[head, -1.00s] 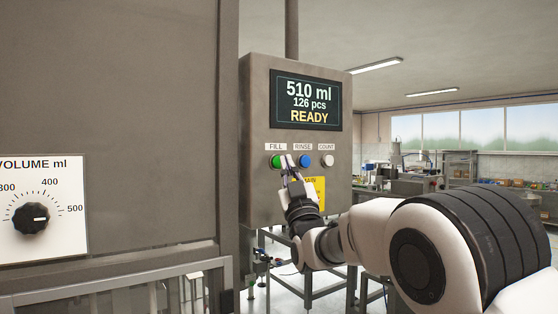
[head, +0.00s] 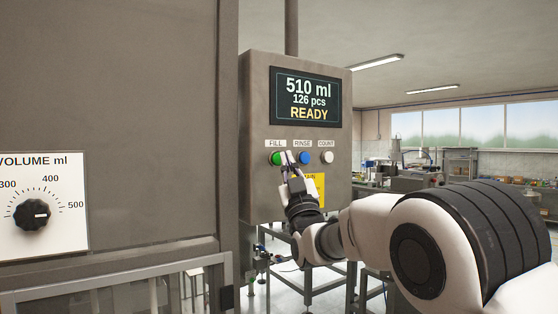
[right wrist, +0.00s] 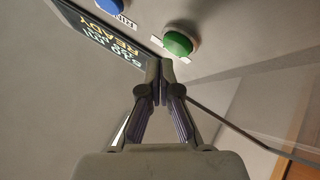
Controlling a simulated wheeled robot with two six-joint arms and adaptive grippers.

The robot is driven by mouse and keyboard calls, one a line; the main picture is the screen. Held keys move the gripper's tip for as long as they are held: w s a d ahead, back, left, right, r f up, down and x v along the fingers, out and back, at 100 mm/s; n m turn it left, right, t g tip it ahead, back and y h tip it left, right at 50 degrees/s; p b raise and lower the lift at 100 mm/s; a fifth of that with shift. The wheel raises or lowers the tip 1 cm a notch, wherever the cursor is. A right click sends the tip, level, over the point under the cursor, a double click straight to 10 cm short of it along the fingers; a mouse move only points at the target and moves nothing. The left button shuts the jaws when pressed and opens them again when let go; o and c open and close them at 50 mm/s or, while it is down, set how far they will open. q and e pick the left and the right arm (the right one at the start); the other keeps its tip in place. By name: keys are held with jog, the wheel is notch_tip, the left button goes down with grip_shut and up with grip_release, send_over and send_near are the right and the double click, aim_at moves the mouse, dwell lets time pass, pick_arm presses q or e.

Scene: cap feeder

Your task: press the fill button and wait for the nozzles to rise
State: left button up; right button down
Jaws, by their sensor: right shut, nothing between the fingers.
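The green FILL button (head: 277,158) is on the grey control panel (head: 258,195), left of the blue RINSE button (head: 304,157). My right gripper (head: 288,156) is shut and empty, with its tips just in front of the panel, beside the green button's right edge in the head view. In the right wrist view the shut fingertips (right wrist: 160,66) are close to the green button (right wrist: 178,43); I cannot tell if they touch. The display (head: 305,98) reads 510 ml, 126 pcs, READY. The nozzles are not visible. My left gripper is not in view.
A white COUNT button (head: 327,157) is right of the blue one. A yellow label (head: 318,184) is below the buttons, partly behind my gripper. A VOLUME dial (head: 32,214) is at the far left. Workbenches stand in the background.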

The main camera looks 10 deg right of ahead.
jog(key=shift+w+a, duration=0.1)
jog(key=shift+w, duration=0.05)
jog(key=shift+w+a, duration=0.1)
jog(key=shift+w, duration=0.2)
dwell(0.5)
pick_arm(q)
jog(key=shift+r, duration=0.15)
pick_arm(e)
jog(key=shift+w+a, duration=0.15)
jog(key=shift+w, duration=0.25)
jog(key=shift+s, duration=0.1)
dwell(0.4)
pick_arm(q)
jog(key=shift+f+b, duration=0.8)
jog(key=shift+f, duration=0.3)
pick_arm(e)
jog(key=shift+s+d, duration=0.35)
jog(key=shift+s, duration=0.35)
